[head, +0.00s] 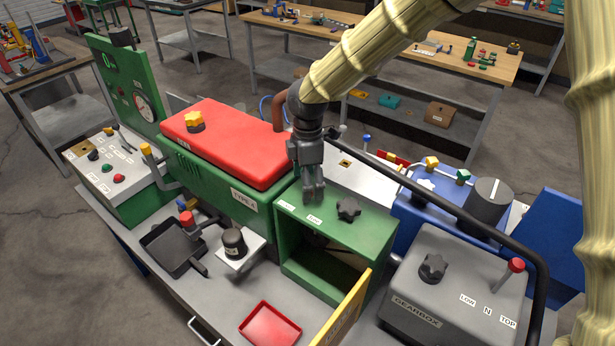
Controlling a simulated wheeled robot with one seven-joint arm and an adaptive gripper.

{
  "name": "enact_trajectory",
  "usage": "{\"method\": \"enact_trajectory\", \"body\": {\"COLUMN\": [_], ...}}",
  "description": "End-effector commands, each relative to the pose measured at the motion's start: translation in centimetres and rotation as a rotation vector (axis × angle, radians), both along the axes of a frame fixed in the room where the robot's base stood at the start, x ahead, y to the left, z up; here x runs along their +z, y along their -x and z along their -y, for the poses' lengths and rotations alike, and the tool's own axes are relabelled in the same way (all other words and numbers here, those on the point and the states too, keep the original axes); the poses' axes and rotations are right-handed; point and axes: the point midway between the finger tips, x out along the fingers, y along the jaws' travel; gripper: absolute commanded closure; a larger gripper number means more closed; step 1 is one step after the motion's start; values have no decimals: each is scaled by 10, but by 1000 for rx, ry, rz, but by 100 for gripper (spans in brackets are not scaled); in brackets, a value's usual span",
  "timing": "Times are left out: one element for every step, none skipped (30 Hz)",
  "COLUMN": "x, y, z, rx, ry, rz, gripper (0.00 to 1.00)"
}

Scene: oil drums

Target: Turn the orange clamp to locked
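No part is plainly marked as the clamp. An orange-yellow star-shaped knob (195,121) sits on top of the red cover (225,140) of the green machine. An orange-yellow lever end (147,150) stands left of that cover. I cannot tell which of these is the clamp, or whether it is locked. My gripper (314,197) points down over the top of the green box (365,222), well to the right of both. Its fingers look close together, with nothing seen between them. I cannot tell whether the fingertips touch the box top.
A black star knob (348,209) is on the green box, whose yellow door (345,312) stands open. A grey gearbox (455,285) with a red-knobbed lever is at right, near a curved black bar (470,213). A red tray (270,324) lies on the bench front.

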Motion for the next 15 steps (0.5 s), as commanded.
{"method": "enact_trajectory", "body": {"x": [7, 9, 11, 12, 12, 13, 13, 12, 11, 10, 9, 8, 7, 6, 4], "y": [0, 3, 5, 7, 9, 9, 10, 9, 7, 5, 3, 1, 0, -1, -2], "z": [0, 1, 1, 1, 2, 2, 3, 3, 3, 3, 3, 2, 2, 2, 2], "rx": [-2, -2, -3, -3, -3, -4, -4, -5, -5, -5, -6, -5, -4, -4, -3], "ry": [-3, -4, -3, -4, -4, -3, -3, -4, -3, -3, -3, -3, -2, -2, -1], "rz": [15, 19, 22, 23, 24, 24, 24, 23, 20, 18, 15, 12, 9, 7, 4], "gripper": [32, 32, 32, 31, 36, 44, 49, 55, 62, 67, 67, 68, 70, 74, 78]}}
